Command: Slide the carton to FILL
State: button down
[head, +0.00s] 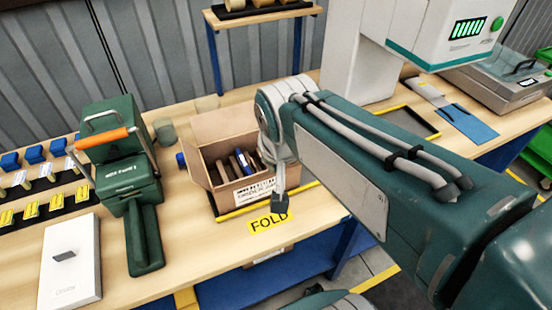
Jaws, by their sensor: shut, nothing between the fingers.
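An open brown carton (211,152) stands on the wooden table (190,233) near the middle of the head view. Its flaps are spread, a printed white label is on its front, and several dark and tan items are inside. A yellow FOLD sign (269,222) lies at the table's front, just before the carton. No FILL sign is readable here. My dark green arm crosses from the lower right and covers the carton's right side.
A green machine with an orange handle (102,138) stands left of the carton, by a white box (70,262). Blue-topped items and yellow tags fill the far left. A yellow strip (240,211) runs along the carton's front. A scale-like machine (500,75) stands far right.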

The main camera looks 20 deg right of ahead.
jog(key=w+d+f+m+g+h, duration=0.1)
jog(key=w+d+f+m+g, duration=0.1)
jog(key=w+f+m, duration=0.65)
jog(key=w+d+f+m+g+h, duration=0.25)
jog(key=w+f+m, duration=0.25)
jog(key=w, duration=0.6)
jog(key=shift+y, duration=0.45)
jog(key=x, duration=1)
jog(key=shift+w+f, duration=0.15)
jog(key=shift+w, duration=0.1)
jog(key=d, duration=0.2)
jog(key=shift+d, duration=1.1)
jog(key=shift+w, duration=0.25)
